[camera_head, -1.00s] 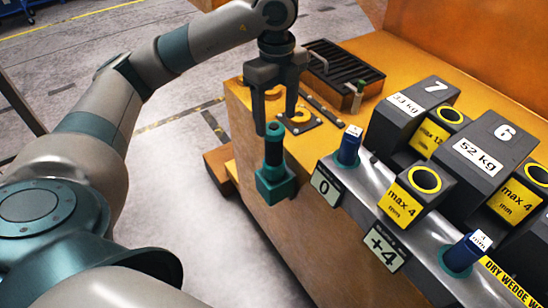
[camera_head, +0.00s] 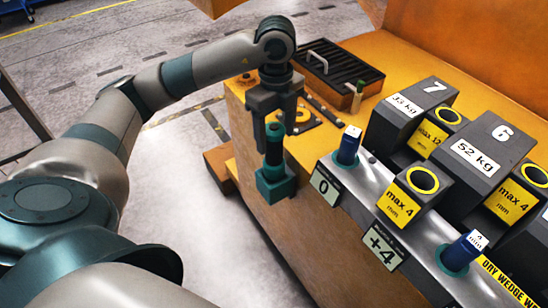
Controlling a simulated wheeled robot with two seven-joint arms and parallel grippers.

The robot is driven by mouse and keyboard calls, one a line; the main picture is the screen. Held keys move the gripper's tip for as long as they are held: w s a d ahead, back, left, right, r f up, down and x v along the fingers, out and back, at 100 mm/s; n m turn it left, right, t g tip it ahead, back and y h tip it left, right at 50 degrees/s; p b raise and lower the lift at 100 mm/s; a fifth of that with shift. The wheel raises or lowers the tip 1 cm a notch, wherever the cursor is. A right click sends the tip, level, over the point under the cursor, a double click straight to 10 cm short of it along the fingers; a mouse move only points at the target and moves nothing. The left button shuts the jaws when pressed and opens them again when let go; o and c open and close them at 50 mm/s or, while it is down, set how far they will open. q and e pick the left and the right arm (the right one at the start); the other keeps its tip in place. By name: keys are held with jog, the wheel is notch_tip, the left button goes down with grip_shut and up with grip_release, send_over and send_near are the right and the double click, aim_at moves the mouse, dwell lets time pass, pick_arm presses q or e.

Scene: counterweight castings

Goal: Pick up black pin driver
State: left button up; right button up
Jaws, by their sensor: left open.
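The black pin driver (camera_head: 274,154) stands upright in a teal holder (camera_head: 275,186) on the near left face of the orange bench. My left gripper (camera_head: 276,138) points down over it with the jaws open. One finger is on each side of the driver's upper part, and I cannot tell whether they touch it. The driver's lower end is hidden in the holder. My right gripper is not in view.
A grey rail with blue pins (camera_head: 348,146) and (camera_head: 460,252) runs to the right of the holder. Dark weight blocks (camera_head: 489,157) stand behind it. A black slotted tray (camera_head: 343,72) with a handle sits at the back. Grey floor is free at left.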

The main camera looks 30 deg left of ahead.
aim_at(273, 149)
pick_arm(q)
jog(key=f+p, duration=0.1)
jog(key=f, duration=0.2)
jog(key=shift+s+f+p, duration=0.3)
jog(key=shift+s+p, duration=0.1)
jog(key=shift+f, duration=0.6)
jog(key=shift+w, duration=0.1)
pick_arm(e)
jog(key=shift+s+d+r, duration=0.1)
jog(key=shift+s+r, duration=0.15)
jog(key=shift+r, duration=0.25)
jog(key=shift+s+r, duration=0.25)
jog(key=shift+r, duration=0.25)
pick_arm(q)
grip_shut()
